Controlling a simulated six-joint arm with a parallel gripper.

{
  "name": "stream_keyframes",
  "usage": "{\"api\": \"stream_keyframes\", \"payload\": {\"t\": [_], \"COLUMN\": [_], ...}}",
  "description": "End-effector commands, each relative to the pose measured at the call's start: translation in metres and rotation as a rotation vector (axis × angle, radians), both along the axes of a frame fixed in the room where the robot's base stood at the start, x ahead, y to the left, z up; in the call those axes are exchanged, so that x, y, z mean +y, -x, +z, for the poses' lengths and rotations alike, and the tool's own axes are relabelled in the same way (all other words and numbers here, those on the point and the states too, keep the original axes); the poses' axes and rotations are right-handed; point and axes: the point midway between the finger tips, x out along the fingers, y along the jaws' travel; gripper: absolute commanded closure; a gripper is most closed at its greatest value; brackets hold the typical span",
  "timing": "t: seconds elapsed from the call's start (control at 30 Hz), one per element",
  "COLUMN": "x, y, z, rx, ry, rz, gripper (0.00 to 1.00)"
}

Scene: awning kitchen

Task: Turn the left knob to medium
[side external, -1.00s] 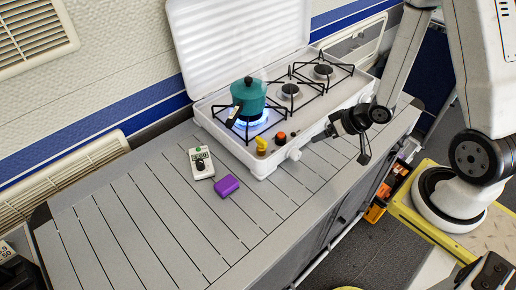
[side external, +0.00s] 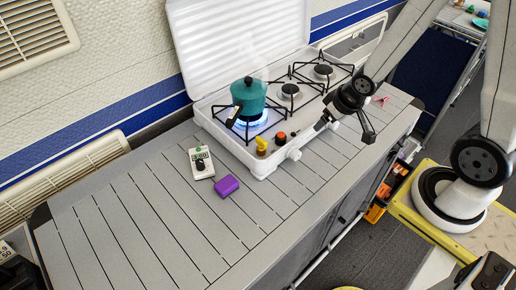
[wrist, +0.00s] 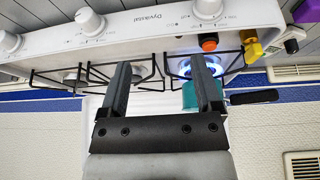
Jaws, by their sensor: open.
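The left knob (side external: 294,154) is a white dial on the stove's front, below the lit burner. In the wrist view, which looks upside down, the left knob (wrist: 208,8) is at the top edge, partly cut off; its setting is too small to read. A blue flame (wrist: 203,65) burns under the teal pot (side external: 249,96). My gripper (side external: 322,123) is open and empty, right of the left knob and apart from it, at the stove's front edge. In the wrist view its two fingers (wrist: 161,62) stand wide apart, with nothing between them.
The white stove (side external: 228,146) has an orange button (side external: 281,137) and a yellow piece (side external: 261,146) near the left knob. More white knobs (wrist: 90,20) line its panel. A white timer-like device (side external: 201,163) and a purple block (side external: 227,186) lie on the slatted counter (side external: 140,220).

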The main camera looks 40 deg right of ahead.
Motion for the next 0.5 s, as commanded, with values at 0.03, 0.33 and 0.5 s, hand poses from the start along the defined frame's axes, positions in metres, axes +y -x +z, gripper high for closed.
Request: {"api": "stream_keyframes", "payload": {"t": [0.03,0.33,0.5], "x": [0.003,0.02,0.031], "y": [0.001,0.011,0.018], "z": [0.004,0.025,0.036], "rx": [0.008,0.079,0.12], "ry": [0.004,0.01,0.001], "rz": [0.002,0.01,0.021], "gripper": [0.18,0.18,0.18]}}
